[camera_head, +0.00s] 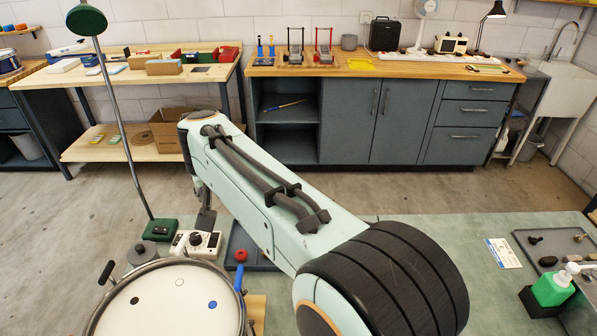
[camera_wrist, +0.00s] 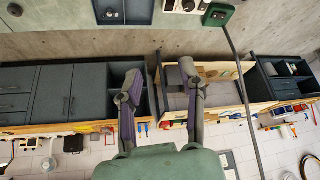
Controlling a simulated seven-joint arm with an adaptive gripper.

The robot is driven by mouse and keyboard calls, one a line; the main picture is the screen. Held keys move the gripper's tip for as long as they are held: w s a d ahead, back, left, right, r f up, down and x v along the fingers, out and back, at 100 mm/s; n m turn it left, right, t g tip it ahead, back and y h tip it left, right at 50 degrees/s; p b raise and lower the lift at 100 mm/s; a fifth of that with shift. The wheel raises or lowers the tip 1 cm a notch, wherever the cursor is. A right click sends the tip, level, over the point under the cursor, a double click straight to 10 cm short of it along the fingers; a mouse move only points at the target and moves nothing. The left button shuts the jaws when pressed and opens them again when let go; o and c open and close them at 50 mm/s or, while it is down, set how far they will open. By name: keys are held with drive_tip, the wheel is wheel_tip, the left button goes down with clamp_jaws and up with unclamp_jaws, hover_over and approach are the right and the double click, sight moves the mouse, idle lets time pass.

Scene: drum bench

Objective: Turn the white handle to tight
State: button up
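The round drum (camera_head: 165,311) with a pale head and a metal rim stands at the lower left of the head view, cut off by the lower edge. A black handle (camera_head: 106,272) is at its left rim and a blue handle (camera_head: 239,277) at its right rim. The head bears a black, a white and a blue dot. My gripper (camera_head: 205,215) hangs beyond the drum, mostly hidden by my arm. In the wrist view my gripper (camera_wrist: 160,72) has its fingers wide apart, empty.
A white box with a dial (camera_head: 198,243) and a green lamp base (camera_head: 160,230) stand behind the drum. The lamp's thin pole (camera_head: 122,130) rises at the left. A red knob (camera_head: 241,255) is by a dark tray. A green bottle (camera_head: 552,288) is at the right.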

drive_tip(key=s+d+r, duration=0.2)
drive_tip(key=d+r, duration=0.2)
drive_tip(key=d, duration=0.3)
drive_tip(key=s+d+r+t+h, duration=0.1)
drive_tip(key=s+d+r, duration=0.2)
drive_tip(key=d, duration=0.4)
drive_tip(key=shift+d+r, duration=0.3)
drive_tip(key=shift+r, duration=0.15)
